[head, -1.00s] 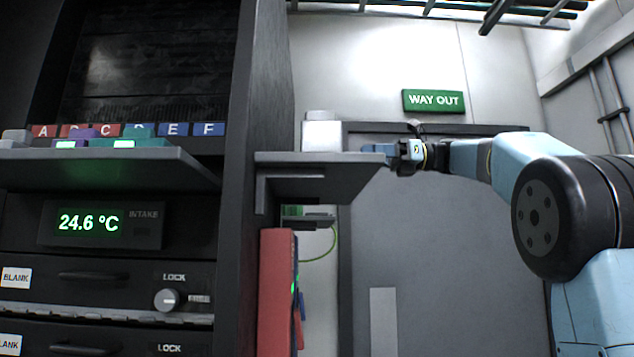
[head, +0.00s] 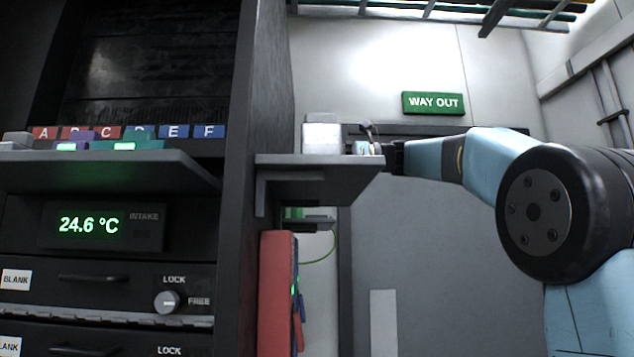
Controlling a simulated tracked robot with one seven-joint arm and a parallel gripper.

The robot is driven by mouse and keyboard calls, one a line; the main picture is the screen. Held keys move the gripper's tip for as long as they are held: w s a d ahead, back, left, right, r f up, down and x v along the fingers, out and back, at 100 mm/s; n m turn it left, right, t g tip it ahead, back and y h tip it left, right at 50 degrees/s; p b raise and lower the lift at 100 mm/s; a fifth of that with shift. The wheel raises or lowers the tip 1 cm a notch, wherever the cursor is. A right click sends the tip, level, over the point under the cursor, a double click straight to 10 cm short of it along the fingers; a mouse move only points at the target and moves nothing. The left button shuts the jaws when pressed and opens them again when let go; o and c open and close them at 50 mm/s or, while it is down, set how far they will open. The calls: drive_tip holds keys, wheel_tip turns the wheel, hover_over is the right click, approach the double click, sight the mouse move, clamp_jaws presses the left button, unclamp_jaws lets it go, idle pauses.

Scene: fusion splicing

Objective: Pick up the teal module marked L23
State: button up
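A teal module (head: 140,143) with a lit green label sits on the grey shelf (head: 100,165) at the left, in front of the lettered slots. Its marking is too small to read, so I cannot tell if it is L23. My gripper (head: 366,148) is far to its right, just above the right end of the bracket shelf (head: 320,172), close to a white box. The gripper's fingers are small and partly hidden by the shelf and wrist, so whether they are open or shut does not show.
A purple module (head: 78,141) and a grey one (head: 16,140) stand left of the teal module. The white box (head: 321,136) rests on the bracket shelf. A dark cabinet upright (head: 250,200) stands between the two shelves. A red panel (head: 277,290) hangs below.

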drive_tip(key=shift+a, duration=0.25)
drive_tip(key=shift+c, duration=0.4)
clamp_jaws()
